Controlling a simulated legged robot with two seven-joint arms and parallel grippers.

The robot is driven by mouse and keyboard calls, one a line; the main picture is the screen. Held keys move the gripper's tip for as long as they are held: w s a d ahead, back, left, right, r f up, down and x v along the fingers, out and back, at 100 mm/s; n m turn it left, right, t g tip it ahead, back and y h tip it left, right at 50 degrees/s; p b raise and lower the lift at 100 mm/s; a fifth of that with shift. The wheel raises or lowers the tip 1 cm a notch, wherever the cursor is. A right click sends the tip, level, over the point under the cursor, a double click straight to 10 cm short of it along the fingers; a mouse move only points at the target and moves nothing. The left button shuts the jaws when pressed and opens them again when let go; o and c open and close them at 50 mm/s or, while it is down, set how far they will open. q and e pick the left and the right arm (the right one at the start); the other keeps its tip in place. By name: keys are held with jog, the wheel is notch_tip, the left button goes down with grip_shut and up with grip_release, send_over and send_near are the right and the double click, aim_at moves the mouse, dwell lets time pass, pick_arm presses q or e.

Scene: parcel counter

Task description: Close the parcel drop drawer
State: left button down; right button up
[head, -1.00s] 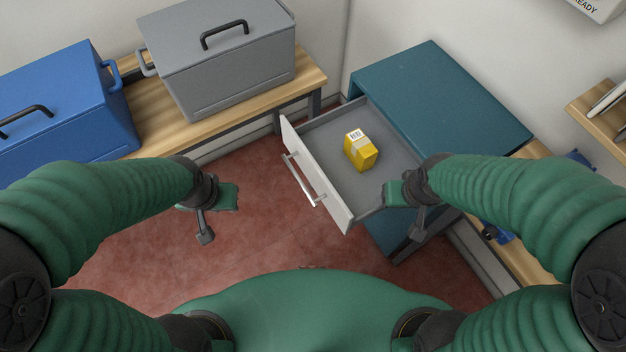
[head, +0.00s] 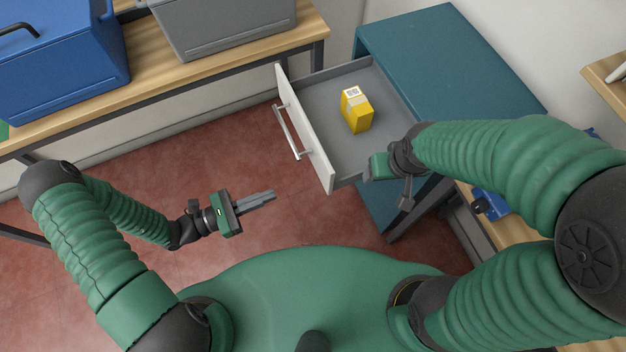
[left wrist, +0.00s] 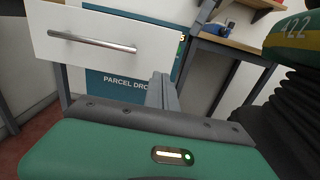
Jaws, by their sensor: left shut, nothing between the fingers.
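The parcel drop drawer (head: 318,150) stands pulled out of the teal cabinet (head: 450,60), with its white front and silver bar handle (head: 293,131) facing left. A yellow box (head: 356,110) with a white label lies inside it. In the left wrist view the drawer front (left wrist: 105,42) and handle (left wrist: 92,42) show ahead, above the cabinet's "PARCEL DRO" lettering. My left gripper (head: 272,194) is shut and empty, below and left of the drawer front, apart from it. My right gripper (head: 388,180) is beside the drawer's near side; its fingers are too unclear to judge.
A wooden bench (head: 170,62) with a blue case (head: 65,75) and a grey case (head: 220,22) runs along the back left. Another wooden bench and a small blue item (head: 490,205) are at the right. Red floor is clear before the drawer.

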aim_at(323, 174)
pick_arm(q)
jog(key=b+x, duration=0.1)
jog(key=x, duration=1.2)
jog(key=shift+f, duration=0.1)
